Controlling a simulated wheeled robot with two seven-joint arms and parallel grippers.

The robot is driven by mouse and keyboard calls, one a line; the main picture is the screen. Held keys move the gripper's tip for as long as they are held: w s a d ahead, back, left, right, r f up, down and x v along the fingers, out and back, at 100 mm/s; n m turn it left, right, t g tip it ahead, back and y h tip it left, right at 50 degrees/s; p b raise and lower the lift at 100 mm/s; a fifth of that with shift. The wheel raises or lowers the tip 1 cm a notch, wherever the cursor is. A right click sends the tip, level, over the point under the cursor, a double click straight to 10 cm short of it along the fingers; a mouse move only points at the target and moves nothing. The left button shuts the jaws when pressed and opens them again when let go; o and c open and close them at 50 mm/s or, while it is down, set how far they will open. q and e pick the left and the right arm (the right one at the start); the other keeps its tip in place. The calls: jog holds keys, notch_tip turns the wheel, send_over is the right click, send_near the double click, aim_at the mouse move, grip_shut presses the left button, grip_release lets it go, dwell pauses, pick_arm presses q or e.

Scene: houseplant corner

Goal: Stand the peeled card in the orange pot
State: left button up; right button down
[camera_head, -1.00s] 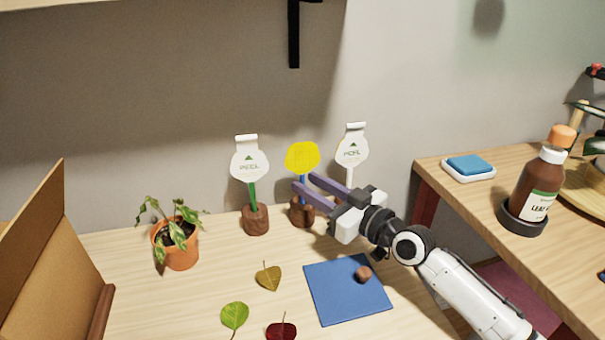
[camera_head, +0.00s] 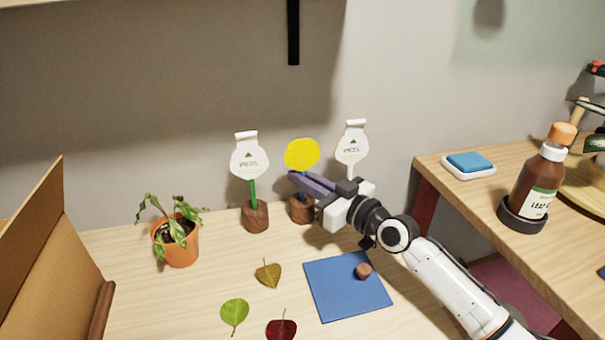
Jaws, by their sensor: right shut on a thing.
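The peeled card (camera_head: 301,153) is a bare yellow disc on a stick. It stands upright, its foot in or just over the middle brown wooden holder (camera_head: 302,211). My right gripper (camera_head: 298,181) is shut on its stick just below the disc, and the fingers hide most of the stick. The orange pot (camera_head: 181,252) stands at the left of the table with dark soil and a drooping green plant (camera_head: 177,229). My left gripper is not in view.
White "PEEL" cards stand on either side, the left one (camera_head: 249,160) in its own holder and the right one (camera_head: 351,148) behind my arm. A blue mat (camera_head: 340,300) bears a small brown piece (camera_head: 363,271). Loose leaves (camera_head: 268,274) lie in front. A brown board (camera_head: 45,265) stands far left.

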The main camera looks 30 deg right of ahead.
notch_tip(320, 180, up, 10)
jog(key=p, duration=0.3)
jog(key=shift+r, duration=0.2)
jog(key=shift+r+p, duration=0.75)
jog(key=shift+r, duration=0.1)
jog(key=shift+r+p, duration=1.2)
jog(key=shift+r, duration=0.05)
jog(key=shift+r+p, duration=1.45)
jog(key=shift+r, duration=0.05)
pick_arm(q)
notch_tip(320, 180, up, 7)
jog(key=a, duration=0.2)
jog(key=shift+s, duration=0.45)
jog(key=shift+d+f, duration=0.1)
pick_arm(e)
jog(key=shift+f, duration=0.1)
